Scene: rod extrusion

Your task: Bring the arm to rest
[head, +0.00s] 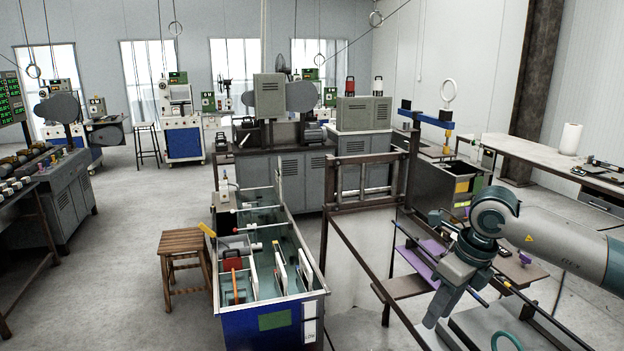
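My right arm (565,245) comes in from the right edge, raised over the dark metal frame on the right. Its grey-green wrist bends downward, and my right gripper (437,312) points down and slightly left above the frame. The view does not show clearly whether its fingers are apart, and I see no object clearly held in it. My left gripper and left arm are not in view.
A blue water tank (265,328) with upright dividers stands front centre, left of the frame (345,232). A wooden stool (182,244) stands beside it. Grey cabinets (290,175) stand behind. A white-topped bench (525,155) runs along the right wall. Open floor lies at left centre.

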